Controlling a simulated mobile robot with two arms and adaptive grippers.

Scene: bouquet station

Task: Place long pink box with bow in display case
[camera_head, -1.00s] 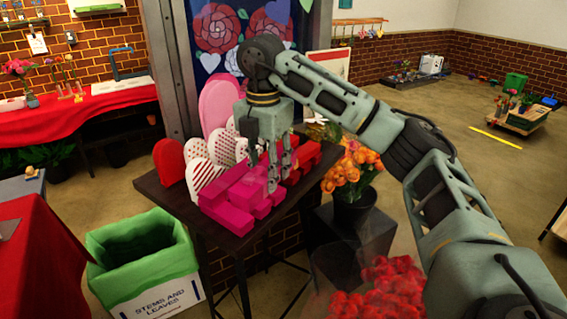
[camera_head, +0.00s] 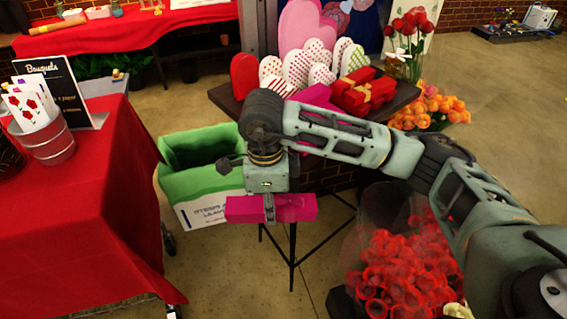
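A long pink box (camera_head: 297,207) hangs level in the air in front of the small dark table (camera_head: 228,100). My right gripper (camera_head: 269,212), on the arm coming in from the right, is shut on the middle of this box from above. The fingers cover its centre, and I cannot make out a bow. Another pink box (camera_head: 316,95) lies on the table, partly hidden by my arm. My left gripper is not in view. I cannot identify a display case in this view.
A green-lined bin (camera_head: 205,180) stands behind and left of the held box. A red-covered table (camera_head: 110,190) with a metal bucket (camera_head: 48,140) is at left. Red roses (camera_head: 395,265) stand below my arm. Red boxes (camera_head: 362,90) and heart boxes (camera_head: 310,62) crowd the dark table.

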